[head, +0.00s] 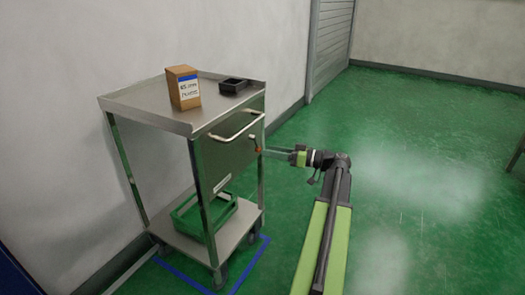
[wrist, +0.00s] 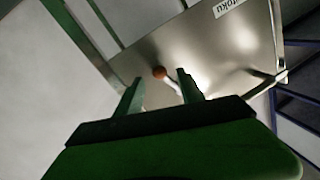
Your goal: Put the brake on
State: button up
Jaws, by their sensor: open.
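A steel trolley (head: 215,125) stands against the wall, with a flat front panel (head: 225,160) below its top. A small orange-red knob (head: 258,150) shows at the panel's right side, by the corner post. In the wrist view the knob (wrist: 159,72) sits on the end of a short pale lever (wrist: 173,84) on the panel. My gripper (head: 276,152) is open and points at the knob from the right. In the wrist view its two fingers (wrist: 160,90) stand apart, with the knob seen between and just beyond their tips. I cannot tell whether they touch the lever.
A brown box (head: 184,88) and a black tray (head: 233,86) stand on the trolley top. A bar handle (head: 237,127) juts from the front. A green crate (head: 203,215) sits on the lower shelf. Blue tape (head: 182,274) marks the floor.

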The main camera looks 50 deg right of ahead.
aim_at(256, 144)
jog(key=shift+x, duration=1.75)
grip_shut()
